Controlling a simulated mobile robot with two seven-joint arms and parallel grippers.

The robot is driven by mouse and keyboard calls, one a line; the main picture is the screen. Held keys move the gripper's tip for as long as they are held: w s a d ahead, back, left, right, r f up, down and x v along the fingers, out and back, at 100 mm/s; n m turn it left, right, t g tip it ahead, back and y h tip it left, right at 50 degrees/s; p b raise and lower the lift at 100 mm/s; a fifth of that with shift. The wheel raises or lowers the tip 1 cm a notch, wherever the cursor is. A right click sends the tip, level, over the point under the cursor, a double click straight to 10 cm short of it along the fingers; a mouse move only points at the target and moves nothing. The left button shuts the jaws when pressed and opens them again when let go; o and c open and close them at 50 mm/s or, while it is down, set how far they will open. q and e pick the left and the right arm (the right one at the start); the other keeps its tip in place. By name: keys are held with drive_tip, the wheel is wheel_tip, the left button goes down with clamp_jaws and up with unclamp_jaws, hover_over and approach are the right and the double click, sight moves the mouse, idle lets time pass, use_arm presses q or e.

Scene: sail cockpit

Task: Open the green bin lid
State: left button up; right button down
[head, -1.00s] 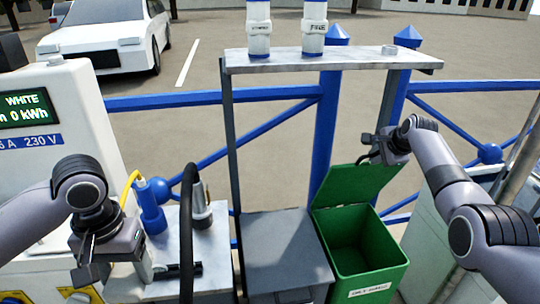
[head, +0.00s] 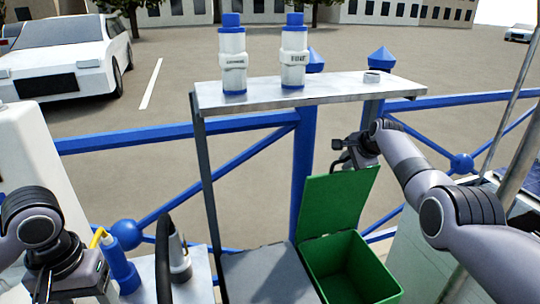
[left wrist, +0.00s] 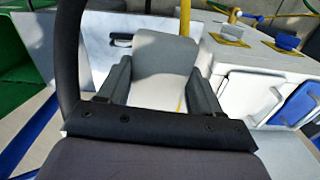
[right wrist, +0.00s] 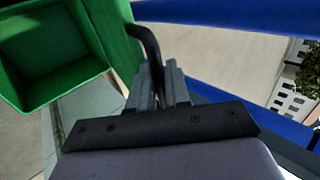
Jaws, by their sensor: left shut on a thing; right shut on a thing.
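The green bin (head: 358,290) stands at the lower right of the head view, its mouth uncovered. Its lid (head: 337,205) stands steeply raised at the back of the opening. The open bin also shows in the right wrist view (right wrist: 50,55). My right gripper (head: 345,155) is at the lid's top edge, shut on a dark curved handle (right wrist: 147,45). My left gripper (head: 75,285) is at the lower left, away from the bin. In the left wrist view its fingers are shut on a pale grey block (left wrist: 163,65); what that is I cannot tell.
A grey box (head: 262,275) adjoins the bin on the left. A shelf (head: 300,92) with two white-and-blue bottles rises behind it. A blue railing (head: 180,133) runs behind the lid. A blue plug (head: 122,268) and a dark hose (head: 164,255) are near my left gripper.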

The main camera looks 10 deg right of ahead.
drive_tip(key=c, duration=1.3)
unclamp_jaws()
drive_tip(key=shift+o, duration=0.2)
use_arm(q)
drive_tip(key=shift+r, duration=0.1)
